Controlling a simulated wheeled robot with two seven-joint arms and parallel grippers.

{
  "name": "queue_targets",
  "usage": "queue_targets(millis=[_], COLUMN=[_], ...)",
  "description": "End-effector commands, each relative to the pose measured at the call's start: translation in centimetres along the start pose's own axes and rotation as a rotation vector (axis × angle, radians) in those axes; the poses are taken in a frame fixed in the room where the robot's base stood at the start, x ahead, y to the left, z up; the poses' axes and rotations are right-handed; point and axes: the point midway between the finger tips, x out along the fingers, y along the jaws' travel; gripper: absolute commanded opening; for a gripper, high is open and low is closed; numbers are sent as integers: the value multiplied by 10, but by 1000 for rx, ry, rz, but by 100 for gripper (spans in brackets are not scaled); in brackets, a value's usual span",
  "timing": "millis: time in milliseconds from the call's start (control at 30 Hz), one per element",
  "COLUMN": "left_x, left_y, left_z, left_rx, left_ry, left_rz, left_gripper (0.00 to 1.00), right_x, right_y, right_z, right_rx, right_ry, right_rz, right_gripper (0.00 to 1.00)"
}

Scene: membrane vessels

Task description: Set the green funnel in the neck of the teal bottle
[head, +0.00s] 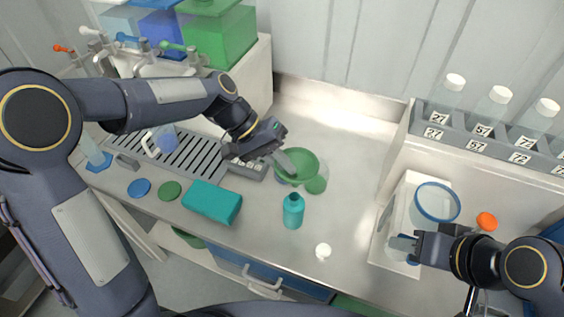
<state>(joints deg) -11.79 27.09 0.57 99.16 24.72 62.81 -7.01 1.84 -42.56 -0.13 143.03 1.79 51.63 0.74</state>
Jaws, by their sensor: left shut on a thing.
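The green funnel (298,168) is in my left gripper (284,163), which is shut on its near-left rim side. The funnel is held above the bench, mouth facing up, behind the teal bottle and apart from it. The teal bottle (293,212) stands upright on the bench, with its neck toward the funnel. The funnel's spout is mostly hidden. My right gripper (404,251) is at the right, low by the white tray, with its fingers apart and nothing seen between them.
A teal box (212,202) lies left of the bottle, and a white cap (323,251) lies in front. A clear blue-rimmed vessel (437,203) stands in the tray (384,248). The bench behind the funnel is clear.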

Motion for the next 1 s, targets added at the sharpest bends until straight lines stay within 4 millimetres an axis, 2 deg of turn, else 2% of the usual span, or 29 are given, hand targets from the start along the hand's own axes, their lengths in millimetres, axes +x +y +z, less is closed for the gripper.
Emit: queue_targets(millis=[1000], left_x=[48], left_y=[-42], left_z=[-6], left_rx=[0], left_ry=[0], left_rz=[0], left_gripper=[0], right_x=[40], right_y=[18], right_z=[20], right_rx=[0], right_ry=[0], right_rz=[0], right_gripper=[37])
